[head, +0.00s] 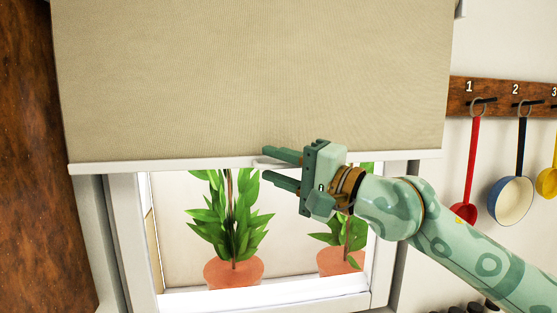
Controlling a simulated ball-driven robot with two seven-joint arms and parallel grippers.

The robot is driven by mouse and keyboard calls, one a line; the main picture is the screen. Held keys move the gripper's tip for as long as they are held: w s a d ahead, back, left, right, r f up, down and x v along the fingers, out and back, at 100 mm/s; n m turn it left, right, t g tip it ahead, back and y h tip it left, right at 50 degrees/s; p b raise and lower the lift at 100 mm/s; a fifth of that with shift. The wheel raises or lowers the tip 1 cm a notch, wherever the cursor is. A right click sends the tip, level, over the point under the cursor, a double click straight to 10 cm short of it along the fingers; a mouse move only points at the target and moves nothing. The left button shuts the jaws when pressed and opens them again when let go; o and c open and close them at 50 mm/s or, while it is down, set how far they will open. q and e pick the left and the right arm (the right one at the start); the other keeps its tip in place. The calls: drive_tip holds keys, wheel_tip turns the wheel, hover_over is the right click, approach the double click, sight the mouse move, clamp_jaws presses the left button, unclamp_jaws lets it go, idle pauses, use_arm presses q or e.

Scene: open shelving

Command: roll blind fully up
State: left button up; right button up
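The beige roller blind (250,80) hangs over the upper part of the window, and its pale bottom bar (150,164) runs across just above two potted plants. A small pale tab (268,163) shows at the middle of the bar. My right gripper (264,163) reaches in from the right, with its two fingers spread one above the other. The upper finger overlaps the blind's lower edge and the lower one is below the bar. The tab lies between them with gaps visible; I cannot tell whether either finger touches it. My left gripper is out of view.
Two potted plants (233,270) stand behind the window frame (130,230). A wooden rack (500,97) on the right wall holds a red ladle (473,160), a blue pan (511,200) and a yellow utensil (547,182). A brown wooden panel (40,160) stands at left.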

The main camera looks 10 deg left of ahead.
clamp_jaws()
drive_tip(key=shift+r, duration=0.25)
wheel_tip(320, 180, up, 10)
drive_tip(key=shift+f+p, duration=0.2)
drive_tip(key=shift+p, duration=0.8)
drive_tip(key=p, duration=0.6)
approach(250, 19)
drive_tip(key=x, duration=0.4)
drive_tip(key=shift+a+f, duration=0.2)
drive_tip(key=shift+f, duration=0.05)
drive_tip(key=shift+r, duration=0.3)
drive_tip(key=shift+d+r, duration=0.1)
unclamp_jaws()
